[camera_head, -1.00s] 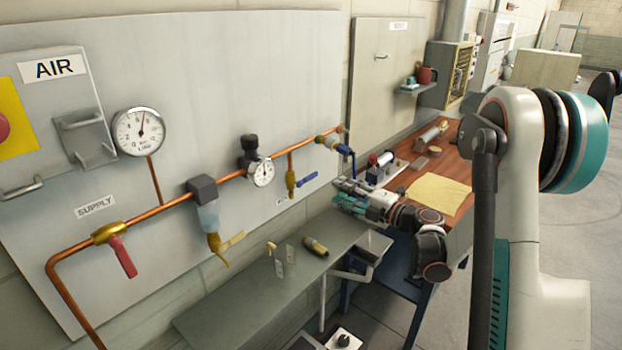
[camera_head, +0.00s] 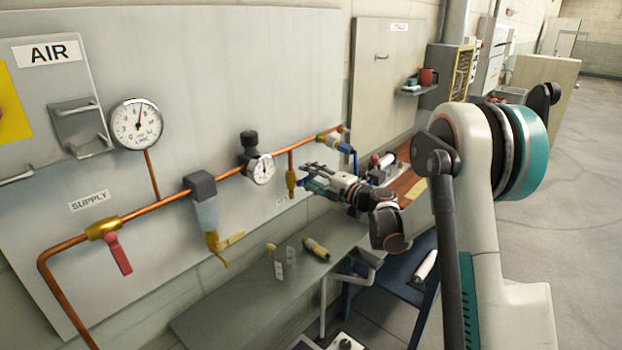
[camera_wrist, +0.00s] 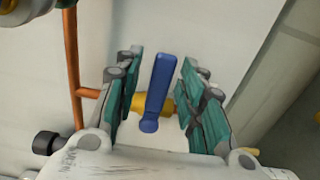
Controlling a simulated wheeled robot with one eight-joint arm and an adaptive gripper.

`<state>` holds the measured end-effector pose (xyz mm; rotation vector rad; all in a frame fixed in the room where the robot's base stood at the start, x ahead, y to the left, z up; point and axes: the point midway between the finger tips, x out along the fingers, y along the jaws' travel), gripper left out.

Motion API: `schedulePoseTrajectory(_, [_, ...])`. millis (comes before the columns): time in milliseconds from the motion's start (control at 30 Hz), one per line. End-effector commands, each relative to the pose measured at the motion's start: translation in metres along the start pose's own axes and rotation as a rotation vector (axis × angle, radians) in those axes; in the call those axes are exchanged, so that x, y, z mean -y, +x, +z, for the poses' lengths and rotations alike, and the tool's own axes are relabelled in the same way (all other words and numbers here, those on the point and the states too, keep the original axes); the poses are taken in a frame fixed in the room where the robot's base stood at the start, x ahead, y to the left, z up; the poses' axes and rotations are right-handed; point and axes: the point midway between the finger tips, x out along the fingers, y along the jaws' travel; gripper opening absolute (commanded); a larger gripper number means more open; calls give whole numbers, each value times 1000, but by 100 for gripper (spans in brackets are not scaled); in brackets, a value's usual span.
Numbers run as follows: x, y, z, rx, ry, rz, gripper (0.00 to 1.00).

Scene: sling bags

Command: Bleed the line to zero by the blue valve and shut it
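The blue valve's lever (camera_wrist: 161,85) stands between my fingers in the wrist view, with a gap on both sides. Its brass body (camera_wrist: 183,106) shows behind it. In the head view I see the brass body (camera_head: 291,183) on a short copper drop, but my gripper (camera_head: 316,177) hides the lever. My gripper (camera_wrist: 160,66) is open around the lever and not visibly touching it. The large line gauge (camera_head: 136,124) has its needle pointing nearly straight up, well off zero. The red supply lever (camera_head: 119,255) hangs down across the pipe.
The copper pipe (camera_head: 166,199) carries a filter bowl (camera_head: 206,217) and a small regulator gauge (camera_head: 262,169). Below is a grey shelf (camera_head: 225,315) with a few small items, including a yellow-black piece (camera_head: 316,248). A wooden bench (camera_head: 405,184) stands to the right.

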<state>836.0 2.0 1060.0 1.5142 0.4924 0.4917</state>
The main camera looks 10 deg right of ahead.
Motion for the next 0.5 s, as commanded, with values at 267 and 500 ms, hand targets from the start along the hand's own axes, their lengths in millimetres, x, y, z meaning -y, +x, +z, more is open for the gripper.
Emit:
schedulePoseTrajectory(267, [0,0,0,0,0,0,7])
schedulePoseTrajectory(500, [0,0,0,0,-1,0,0])
